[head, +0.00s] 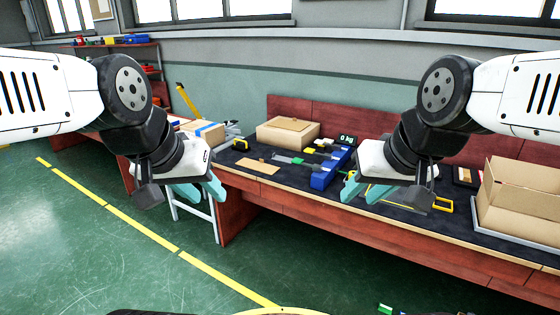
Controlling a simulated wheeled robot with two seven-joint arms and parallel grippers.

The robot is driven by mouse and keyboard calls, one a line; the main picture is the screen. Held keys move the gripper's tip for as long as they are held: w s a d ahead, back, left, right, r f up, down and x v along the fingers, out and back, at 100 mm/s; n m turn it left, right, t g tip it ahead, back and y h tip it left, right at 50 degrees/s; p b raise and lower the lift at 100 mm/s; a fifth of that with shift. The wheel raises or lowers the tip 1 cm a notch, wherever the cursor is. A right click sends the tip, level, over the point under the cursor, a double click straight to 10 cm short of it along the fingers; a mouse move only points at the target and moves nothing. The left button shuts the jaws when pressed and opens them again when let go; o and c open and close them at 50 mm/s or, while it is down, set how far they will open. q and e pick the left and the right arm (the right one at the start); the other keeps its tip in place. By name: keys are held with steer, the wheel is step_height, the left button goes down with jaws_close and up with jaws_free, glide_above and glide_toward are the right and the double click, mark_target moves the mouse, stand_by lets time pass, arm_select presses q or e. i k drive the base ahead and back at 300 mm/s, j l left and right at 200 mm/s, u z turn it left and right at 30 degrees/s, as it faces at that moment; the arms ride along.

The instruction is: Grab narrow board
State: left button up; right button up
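A narrow, flat tan piece (257,165) that looks like the board lies on the dark bench top, left of centre and in front of a closed cardboard box. My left gripper (204,193) has teal fingers spread apart with nothing visible between them. It shows to the left of the tan piece, in front of the bench's left end. My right gripper (361,192) also has its teal fingers apart and appears empty. It shows to the right of the tan piece, over the bench's front part. Neither gripper touches the tan piece.
A yellow tool (186,100) stands at the back left.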

mark_target(260, 166)
steer(key=i+j, duration=0.25)
steer(key=i, duration=0.2)
steer(key=i+j, duration=0.25)
steer(key=i, duration=0.2)
steer(key=i+j+u, duration=0.1)
steer(key=i+j, duration=0.15)
steer(key=i, duration=0.2)
steer(key=i+j, duration=0.2)
steer(key=i, duration=0.25)
steer(key=i+j, duration=0.2)
steer(key=i, duration=0.25)
